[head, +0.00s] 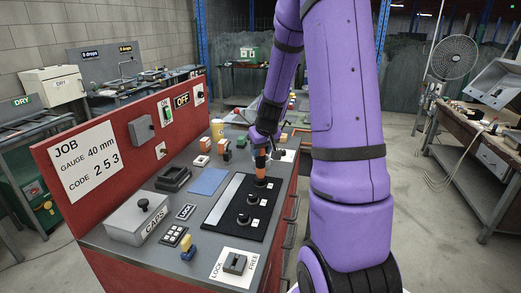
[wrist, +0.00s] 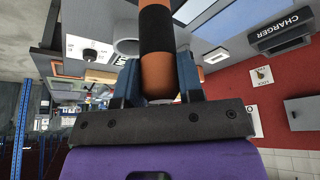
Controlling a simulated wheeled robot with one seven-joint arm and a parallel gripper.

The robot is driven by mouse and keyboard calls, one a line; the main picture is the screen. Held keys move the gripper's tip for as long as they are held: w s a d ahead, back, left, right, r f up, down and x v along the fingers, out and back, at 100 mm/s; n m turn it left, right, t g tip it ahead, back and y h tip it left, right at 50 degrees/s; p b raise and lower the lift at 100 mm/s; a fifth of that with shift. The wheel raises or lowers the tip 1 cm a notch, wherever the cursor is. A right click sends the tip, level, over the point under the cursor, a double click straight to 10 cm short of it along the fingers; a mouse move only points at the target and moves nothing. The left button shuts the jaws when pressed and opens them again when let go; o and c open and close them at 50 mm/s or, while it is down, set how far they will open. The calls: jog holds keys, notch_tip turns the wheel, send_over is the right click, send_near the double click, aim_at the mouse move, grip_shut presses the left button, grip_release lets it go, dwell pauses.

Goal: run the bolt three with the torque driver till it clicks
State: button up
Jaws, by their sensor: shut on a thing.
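My gripper (head: 264,140) is shut on the torque driver (head: 260,161), an orange tool with a black band. The driver points down at the far end of a black strip (head: 232,230) on the bench. In the wrist view the orange and black handle (wrist: 156,45) stands between the fingers of my gripper (wrist: 157,82). Three dark round bolts sit in a row on the strip, with small white labels beside them. The driver's tip is at or just above the farthest bolt (head: 260,183). I cannot tell whether it is seated. The label numbers are too small to read.
A blue mat (head: 208,181) lies left of the strip. A red back panel (head: 125,150) carries a job sheet (head: 86,161).

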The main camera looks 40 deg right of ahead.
dwell(0.6)
jog(key=shift+r, duration=2.45)
